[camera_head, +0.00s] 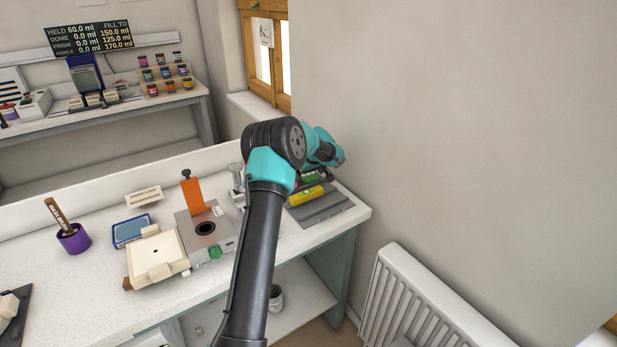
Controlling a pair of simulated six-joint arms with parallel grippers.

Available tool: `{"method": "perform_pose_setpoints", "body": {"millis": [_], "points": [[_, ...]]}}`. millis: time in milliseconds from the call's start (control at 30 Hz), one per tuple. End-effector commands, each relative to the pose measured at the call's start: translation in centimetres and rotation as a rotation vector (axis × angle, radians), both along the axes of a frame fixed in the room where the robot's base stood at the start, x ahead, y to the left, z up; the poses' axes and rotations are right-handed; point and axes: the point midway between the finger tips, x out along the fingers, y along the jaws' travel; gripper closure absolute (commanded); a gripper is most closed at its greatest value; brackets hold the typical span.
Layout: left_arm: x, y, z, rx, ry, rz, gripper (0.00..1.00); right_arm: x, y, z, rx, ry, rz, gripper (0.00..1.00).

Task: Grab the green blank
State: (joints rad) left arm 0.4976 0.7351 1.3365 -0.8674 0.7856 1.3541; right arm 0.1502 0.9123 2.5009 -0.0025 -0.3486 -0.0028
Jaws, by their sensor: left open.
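A green blank (310,179) lies at the far end of a grey ribbed tray (325,212) on the right end of the bench, partly hidden by my arm. A yellow blank (306,196) lies just in front of it on the tray. My left gripper (317,171) is over the far part of the tray, close to the green blank. Its jaws are open but largely hidden behind the wrist, so I cannot tell whether they touch the blank. My right gripper is out of view.
A press-like device with an orange upright (193,194) and a cream block (157,254) stand left of my arm. A purple cup (73,238) stands further left. A wall and a radiator (425,300) are to the right.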

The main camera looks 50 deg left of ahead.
Motion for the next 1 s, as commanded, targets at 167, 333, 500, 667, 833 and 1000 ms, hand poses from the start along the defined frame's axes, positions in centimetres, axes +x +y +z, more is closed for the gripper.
{"method": "perform_pose_setpoints", "body": {"millis": [167,333,500,667,833,1000], "points": [[0.0,0.0,0.0,0.000,0.000,0.000,0.07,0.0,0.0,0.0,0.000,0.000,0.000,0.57],[0.0,0.0,0.0,0.000,0.000,0.000,0.23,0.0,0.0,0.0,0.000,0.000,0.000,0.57],[0.0,0.0,0.0,0.000,0.000,0.000,0.39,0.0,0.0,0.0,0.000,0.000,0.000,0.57],[0.0,0.0,0.0,0.000,0.000,0.000,0.43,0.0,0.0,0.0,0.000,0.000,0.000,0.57],[0.0,0.0,0.2,0.001,0.000,0.000,0.43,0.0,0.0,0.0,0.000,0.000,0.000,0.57],[0.0,0.0,1.0,0.001,0.000,0.000,0.43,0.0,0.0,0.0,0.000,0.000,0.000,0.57]]}}
